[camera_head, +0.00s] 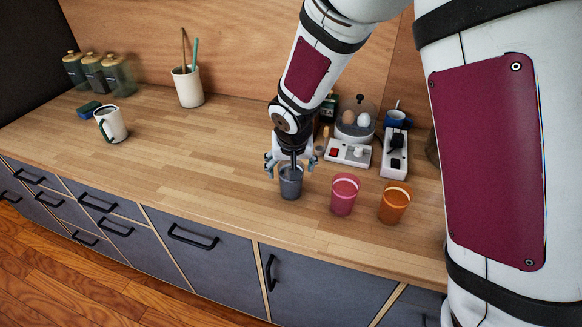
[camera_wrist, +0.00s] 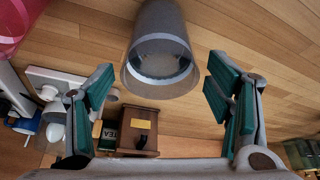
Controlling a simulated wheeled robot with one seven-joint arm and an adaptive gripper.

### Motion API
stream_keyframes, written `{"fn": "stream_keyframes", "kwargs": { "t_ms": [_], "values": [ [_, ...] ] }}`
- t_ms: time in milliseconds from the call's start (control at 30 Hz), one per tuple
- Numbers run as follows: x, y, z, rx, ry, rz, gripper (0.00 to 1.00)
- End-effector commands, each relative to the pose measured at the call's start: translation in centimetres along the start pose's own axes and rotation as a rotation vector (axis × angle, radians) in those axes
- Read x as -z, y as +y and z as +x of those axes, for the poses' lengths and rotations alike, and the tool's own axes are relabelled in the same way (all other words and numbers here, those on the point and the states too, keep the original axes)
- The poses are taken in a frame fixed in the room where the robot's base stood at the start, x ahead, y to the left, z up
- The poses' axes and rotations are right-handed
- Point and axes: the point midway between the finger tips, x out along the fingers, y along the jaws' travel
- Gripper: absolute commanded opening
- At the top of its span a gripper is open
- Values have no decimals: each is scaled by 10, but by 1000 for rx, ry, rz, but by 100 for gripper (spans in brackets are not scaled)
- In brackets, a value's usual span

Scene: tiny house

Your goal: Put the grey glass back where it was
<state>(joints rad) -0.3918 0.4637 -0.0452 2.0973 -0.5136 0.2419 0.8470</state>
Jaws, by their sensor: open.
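The grey glass (camera_head: 290,183) stands upright on the wooden counter, left of a pink glass (camera_head: 344,194) and an orange glass (camera_head: 394,203). My gripper (camera_head: 291,163) is directly above and around its rim, fingers spread. In the wrist view the grey glass (camera_wrist: 160,55) lies ahead of and between the open fingers of my gripper (camera_wrist: 160,90), with a gap on each side. The pink glass (camera_wrist: 20,22) shows at the upper left corner there. Nothing is held.
Behind the glasses are an egg cooker (camera_head: 357,120), a white switch box (camera_head: 348,153) and a power strip (camera_head: 395,153). A white mug (camera_head: 111,124) and a utensil holder (camera_head: 188,87) stand to the left. The counter's middle left is clear.

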Motion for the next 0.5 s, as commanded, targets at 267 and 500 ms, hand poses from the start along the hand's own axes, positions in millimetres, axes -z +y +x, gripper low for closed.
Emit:
{"fn": "stream_keyframes", "kwargs": {
  "t_ms": [267, 500],
  "values": [
    [1, 0, -53, 2, 5, 3, 73],
    [1, 0, -96, 1, 4, 2, 73]
  ]
}}
